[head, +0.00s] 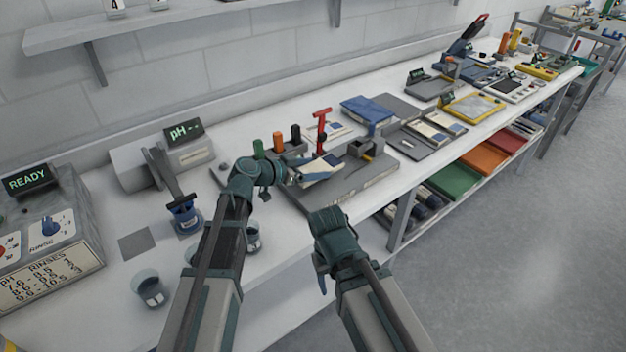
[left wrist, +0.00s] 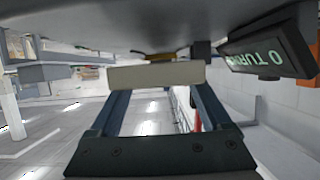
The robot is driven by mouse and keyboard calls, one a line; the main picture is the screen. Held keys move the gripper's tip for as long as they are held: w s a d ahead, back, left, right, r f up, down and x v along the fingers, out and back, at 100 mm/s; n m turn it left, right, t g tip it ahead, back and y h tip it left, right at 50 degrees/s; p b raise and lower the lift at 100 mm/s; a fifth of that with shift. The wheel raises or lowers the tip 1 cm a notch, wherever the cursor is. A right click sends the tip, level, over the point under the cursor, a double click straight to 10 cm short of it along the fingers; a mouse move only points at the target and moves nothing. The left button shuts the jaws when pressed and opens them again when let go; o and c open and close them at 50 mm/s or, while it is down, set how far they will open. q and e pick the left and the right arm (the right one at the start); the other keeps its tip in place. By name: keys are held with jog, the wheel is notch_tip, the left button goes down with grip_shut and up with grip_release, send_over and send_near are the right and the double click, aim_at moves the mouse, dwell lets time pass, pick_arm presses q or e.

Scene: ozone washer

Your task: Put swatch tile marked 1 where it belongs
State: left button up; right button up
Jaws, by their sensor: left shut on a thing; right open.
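My left gripper (head: 308,170) is shut on a pale, flat tile (head: 322,165) above the grey board in the middle of the bench. In the left wrist view the tile (left wrist: 157,76) shows as a cream bar seen edge-on between the two fingers. No number can be read on it, so I cannot tell whether it is the tile marked 1. My right gripper (head: 321,270) hangs in front of the bench edge, away from the tile; its fingers are partly hidden. Other pale and blue tiles lie in a grey tray (head: 408,142) to the right.
A red upright tool (head: 322,128) and green, orange and black-topped cylinders stand behind the gripper. A blue book-like item (head: 366,108) lies behind. A display (left wrist: 270,55) is close in the wrist view.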

pick_arm(q)
jog(key=shift+f+b, duration=0.9)
jog(key=shift+f, duration=0.45)
jog(key=shift+f+b, duration=0.3)
jog(key=o, duration=1.3)
jog(key=shift+r, duration=0.1)
jog(key=shift+o, duration=0.2)
